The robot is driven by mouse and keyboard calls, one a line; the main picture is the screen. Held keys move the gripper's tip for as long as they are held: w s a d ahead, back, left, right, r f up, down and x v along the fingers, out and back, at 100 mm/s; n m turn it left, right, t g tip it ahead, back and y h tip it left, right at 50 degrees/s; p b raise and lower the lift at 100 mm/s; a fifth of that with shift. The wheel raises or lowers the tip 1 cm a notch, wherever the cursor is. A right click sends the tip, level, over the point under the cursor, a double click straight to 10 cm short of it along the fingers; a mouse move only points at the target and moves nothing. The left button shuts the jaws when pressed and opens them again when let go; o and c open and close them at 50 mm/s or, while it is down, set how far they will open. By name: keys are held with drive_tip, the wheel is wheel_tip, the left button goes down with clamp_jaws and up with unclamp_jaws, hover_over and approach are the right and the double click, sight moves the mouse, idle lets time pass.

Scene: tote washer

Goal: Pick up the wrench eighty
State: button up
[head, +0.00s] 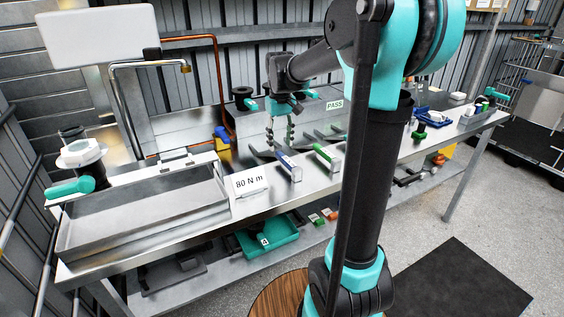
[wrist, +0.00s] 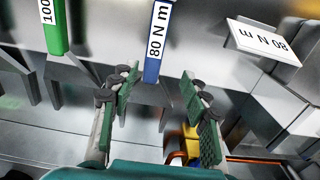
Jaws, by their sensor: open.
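My gripper (head: 281,136) points down above the bench at the wrench's back end. In the wrist view my gripper (wrist: 160,82) is open, one finger on each side of the handle with gaps. I cannot tell the exact height of the fingertips over it.
A green-handled wrench (head: 326,155) lies just right; its label starts "100" in the wrist view (wrist: 53,30). An "80 N m" card (head: 250,181) stands to the left, beside a steel basin (head: 140,215). A "PASS" card (head: 335,105) stands behind. A copper pipe (head: 222,85) rises at the back.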

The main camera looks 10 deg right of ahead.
sight(282, 155)
drive_tip(key=shift+w+d+f, duration=0.15)
drive_tip(key=shift+d+f, duration=0.05)
drive_tip(key=shift+f, duration=1.5)
drive_tip(key=shift+w+d+f, duration=0.1)
drive_tip(key=shift+d+f, duration=0.05)
drive_tip(key=shift+f, duration=1.55)
clamp_jaws()
